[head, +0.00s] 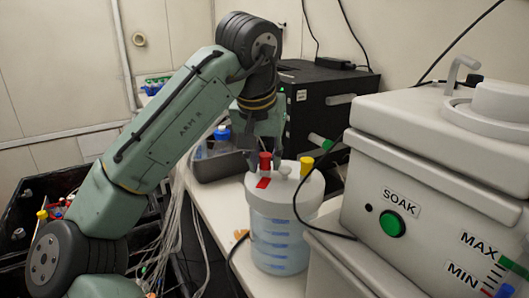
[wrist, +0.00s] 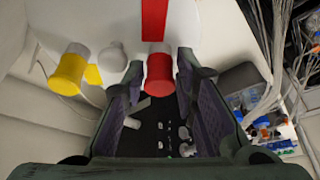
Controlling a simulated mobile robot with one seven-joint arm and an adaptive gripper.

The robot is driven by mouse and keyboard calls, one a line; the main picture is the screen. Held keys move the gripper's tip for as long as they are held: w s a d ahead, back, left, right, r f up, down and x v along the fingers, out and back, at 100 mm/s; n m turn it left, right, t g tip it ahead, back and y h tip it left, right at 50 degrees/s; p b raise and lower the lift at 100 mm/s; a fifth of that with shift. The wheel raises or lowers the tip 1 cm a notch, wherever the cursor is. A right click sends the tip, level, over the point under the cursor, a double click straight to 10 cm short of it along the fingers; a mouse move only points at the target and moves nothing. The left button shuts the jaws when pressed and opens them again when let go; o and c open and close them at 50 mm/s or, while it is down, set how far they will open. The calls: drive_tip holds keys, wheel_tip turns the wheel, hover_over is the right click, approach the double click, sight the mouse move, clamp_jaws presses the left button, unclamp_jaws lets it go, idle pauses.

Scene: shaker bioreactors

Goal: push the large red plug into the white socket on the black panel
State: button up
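A large red plug (head: 265,160) stands upright on the white lid (head: 305,186) of a blue-banded bottle (head: 281,240). It also shows in the wrist view (wrist: 160,76). My gripper (head: 264,157) reaches down over the lid with its fingers on both sides of the red plug. In the wrist view my gripper (wrist: 160,72) is open, with small gaps showing beside the plug. A black box (head: 320,105) stands behind. A dark surface with several small white fittings (wrist: 161,130) shows between the fingers; I cannot tell which is the white socket.
A yellow plug (head: 306,165) and a white knob (head: 285,172) stand on the lid close to the red plug. A large white machine (head: 430,165) crowds the right side. A grey tray (head: 215,165) with blue-capped items stands behind left. Loose cables (head: 190,215) hang at the left.

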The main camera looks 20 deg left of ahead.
sight(265, 154)
clamp_jaws()
drive_tip(key=shift+r, duration=0.25)
drive_tip(key=shift+r, duration=0.35)
drive_tip(key=shift+r, duration=0.45)
drive_tip(key=shift+r, duration=0.3)
idle(0.5)
drive_tip(key=shift+r, duration=1.5)
